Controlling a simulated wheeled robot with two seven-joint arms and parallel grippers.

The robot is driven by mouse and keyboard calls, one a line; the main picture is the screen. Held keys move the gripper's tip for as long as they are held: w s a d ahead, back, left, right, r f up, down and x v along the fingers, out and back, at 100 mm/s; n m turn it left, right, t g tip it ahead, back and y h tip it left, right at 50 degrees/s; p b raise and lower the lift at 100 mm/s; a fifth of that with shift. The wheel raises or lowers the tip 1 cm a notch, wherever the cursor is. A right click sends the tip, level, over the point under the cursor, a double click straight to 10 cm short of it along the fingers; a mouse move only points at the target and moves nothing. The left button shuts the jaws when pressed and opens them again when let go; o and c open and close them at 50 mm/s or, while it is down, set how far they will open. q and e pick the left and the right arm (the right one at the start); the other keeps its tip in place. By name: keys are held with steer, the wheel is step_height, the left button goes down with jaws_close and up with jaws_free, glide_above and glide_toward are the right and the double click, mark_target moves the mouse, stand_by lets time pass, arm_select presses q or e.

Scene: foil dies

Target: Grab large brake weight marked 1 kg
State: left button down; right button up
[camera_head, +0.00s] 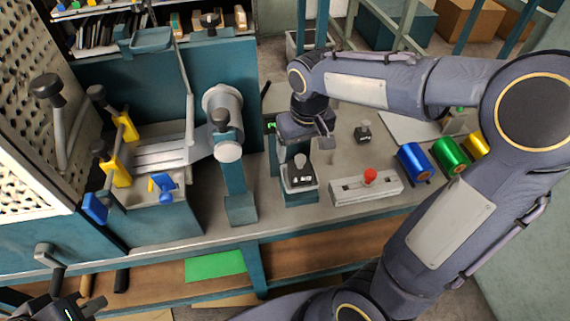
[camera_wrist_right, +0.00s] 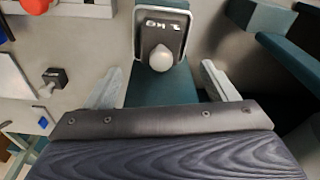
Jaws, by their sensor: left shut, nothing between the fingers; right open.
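The large brake weight (camera_head: 299,172), a dark block with a pale knob, sits on a small teal stand with a light rim. In the right wrist view the weight (camera_wrist_right: 163,38) shows its "1 KG" marking, upside down. My right gripper (camera_head: 306,140) is open and empty, above and just behind the weight. In the wrist view its fingers (camera_wrist_right: 162,84) are spread to either side of the stand, with the knob near the line between them. My left gripper (camera_head: 62,308) is shut and empty at the bottom left corner, partly cut off.
A smaller dark weight (camera_head: 364,133) stands on the bench to the right. A grey block with a red knob (camera_head: 370,176) is right of the stand. Blue, green (camera_head: 450,156) and gold foil rolls lie farther right. A teal post (camera_head: 236,185) and press machinery stand left.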

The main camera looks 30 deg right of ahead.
mark_target(300, 167)
step_height(300, 167, down, 7)
steer(key=shift+w+f+b, duration=0.1)
steer(key=shift+b, duration=0.4)
steer(key=shift+c, duration=0.3)
